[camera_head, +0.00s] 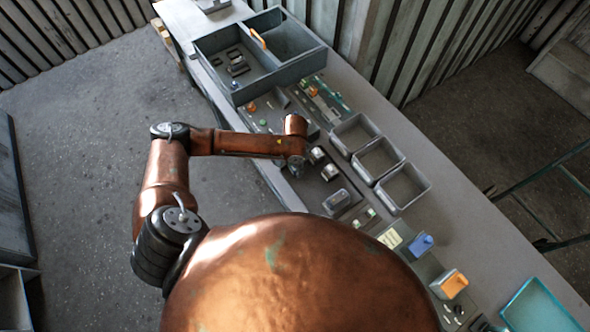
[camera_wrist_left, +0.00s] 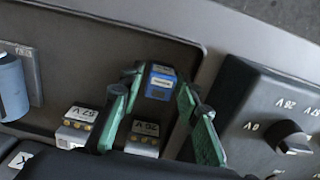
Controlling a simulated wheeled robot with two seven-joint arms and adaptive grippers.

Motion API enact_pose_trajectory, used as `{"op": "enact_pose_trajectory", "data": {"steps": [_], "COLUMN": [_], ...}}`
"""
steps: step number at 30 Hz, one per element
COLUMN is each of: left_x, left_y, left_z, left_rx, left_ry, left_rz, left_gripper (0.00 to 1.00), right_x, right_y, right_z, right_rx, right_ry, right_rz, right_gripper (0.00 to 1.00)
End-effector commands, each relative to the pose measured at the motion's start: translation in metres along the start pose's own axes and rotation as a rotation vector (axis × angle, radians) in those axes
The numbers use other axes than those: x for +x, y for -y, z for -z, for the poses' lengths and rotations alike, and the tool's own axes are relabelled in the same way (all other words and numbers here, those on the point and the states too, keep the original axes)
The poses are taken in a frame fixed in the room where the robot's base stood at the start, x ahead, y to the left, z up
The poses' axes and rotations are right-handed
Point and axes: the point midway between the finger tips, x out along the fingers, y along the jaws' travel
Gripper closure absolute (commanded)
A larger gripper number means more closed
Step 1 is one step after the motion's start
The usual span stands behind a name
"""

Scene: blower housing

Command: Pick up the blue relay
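The blue relay (camera_wrist_left: 161,82) is a small blue block with a pale label on top, in the left wrist view. It stands in a shallow dark tray area near the tray's upper edge. My left gripper (camera_wrist_left: 160,95) has green-padded fingers, one on each side of the relay. The fingers look apart, and I cannot tell whether they touch it. In the head view my left gripper (camera_head: 296,166) points down at the bench beside small metallic blocks. The blue relay cannot be made out there. My right gripper is not in view.
Two silver labelled blocks (camera_wrist_left: 75,127) (camera_wrist_left: 145,138) stand close to the fingers. A dark knob panel (camera_wrist_left: 275,125) is at right and a blue-grey cylinder (camera_wrist_left: 10,88) at left.

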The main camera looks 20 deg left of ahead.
Motion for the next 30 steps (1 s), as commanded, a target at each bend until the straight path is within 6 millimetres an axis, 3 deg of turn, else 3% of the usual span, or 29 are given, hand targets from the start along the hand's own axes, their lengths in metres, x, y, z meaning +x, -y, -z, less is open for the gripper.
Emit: {"op": "enact_pose_trajectory", "data": {"steps": [2,13,23,30], "left_x": [0.000,-0.001,-0.004,-0.035], "left_y": [0.000,0.000,0.000,0.000], "left_z": [0.000,0.000,0.000,-0.002], "left_rx": [0.000,0.000,0.000,0.000], "left_ry": [0.000,0.000,-0.001,-0.002], "left_rz": [0.000,0.000,0.000,0.000], "left_gripper": [0.70,0.94,0.94,0.94], "right_x": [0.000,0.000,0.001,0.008], "right_y": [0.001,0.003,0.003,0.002], "right_z": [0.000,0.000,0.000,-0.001], "right_rx": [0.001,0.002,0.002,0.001], "right_ry": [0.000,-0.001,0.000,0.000], "right_rz": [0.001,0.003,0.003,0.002], "right_gripper": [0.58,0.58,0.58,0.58]}}
